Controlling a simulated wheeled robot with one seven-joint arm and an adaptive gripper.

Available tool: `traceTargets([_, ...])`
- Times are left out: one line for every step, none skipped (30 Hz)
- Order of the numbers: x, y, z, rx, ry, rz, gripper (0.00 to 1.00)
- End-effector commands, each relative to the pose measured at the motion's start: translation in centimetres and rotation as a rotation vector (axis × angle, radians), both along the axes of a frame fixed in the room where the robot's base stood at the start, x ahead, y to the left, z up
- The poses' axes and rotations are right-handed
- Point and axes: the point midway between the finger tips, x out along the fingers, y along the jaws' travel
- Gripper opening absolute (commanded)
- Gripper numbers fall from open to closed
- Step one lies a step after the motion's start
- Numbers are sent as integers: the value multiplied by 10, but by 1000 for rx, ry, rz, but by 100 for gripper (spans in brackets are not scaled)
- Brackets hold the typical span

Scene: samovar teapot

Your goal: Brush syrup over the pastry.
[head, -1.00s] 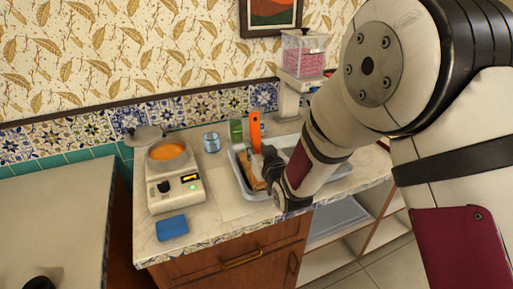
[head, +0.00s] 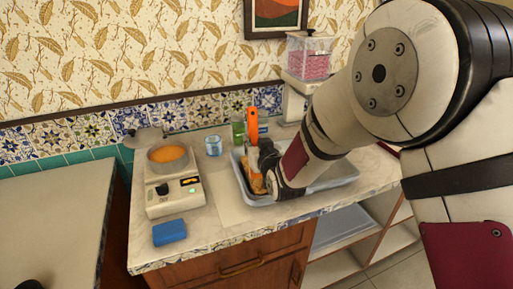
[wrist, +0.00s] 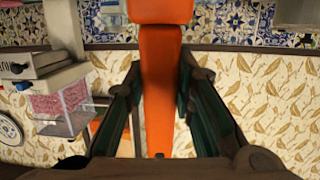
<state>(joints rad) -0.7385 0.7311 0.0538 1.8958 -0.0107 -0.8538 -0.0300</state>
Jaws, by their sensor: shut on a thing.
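My gripper (head: 262,152) is shut on the orange handle of a brush (head: 252,124) and holds it roughly upright over the left part of a grey tray (head: 334,181). The handle (wrist: 160,85) also fills the gap between my fingers in the wrist view. The brush's lower end is hidden in the head view by my gripper. A golden-brown pastry (head: 256,183) lies in the tray's left part, partly covered by my gripper. I cannot tell whether the bristles touch it. A pan of orange syrup (head: 167,154) sits on a white appliance (head: 174,194) to the left.
A blue sponge (head: 169,232) lies near the counter's front edge. A blue glass (head: 213,145) and a green container (head: 238,132) stand behind. A pink-filled clear box (head: 308,62) stands at the back right.

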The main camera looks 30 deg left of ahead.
Motion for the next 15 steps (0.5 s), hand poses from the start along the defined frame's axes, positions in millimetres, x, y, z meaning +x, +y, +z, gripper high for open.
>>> traceTargets([5, 4, -1, 2, -2, 1, 0])
traceTargets([6, 6, -2, 2, -1, 1, 0])
traceTargets([9, 8, -2, 1, -2, 1, 0])
traceTargets([11, 11, -2, 2, -3, 1, 0])
traceTargets([13, 12, -2, 2, -3, 1, 0])
traceTargets([15, 14, -2, 1, -2, 0, 0])
traceTargets([16, 16, -2, 1, -2, 0, 0])
traceTargets([17, 17, -2, 1, -1, 0, 0])
traceTargets([18, 18, -1, 1, -1, 0, 0])
traceTargets([18, 18, -1, 1, -1, 0, 0])
traceTargets([19, 19, -1, 1, -1, 0, 0])
traceTargets([20, 20, -1, 1, -1, 0, 0])
traceTargets([21, 21, -1, 1, -1, 0, 0])
traceTargets([23, 23, -2, 1, -1, 0, 0])
traceTargets([26, 26, -2, 2, -2, 0, 0])
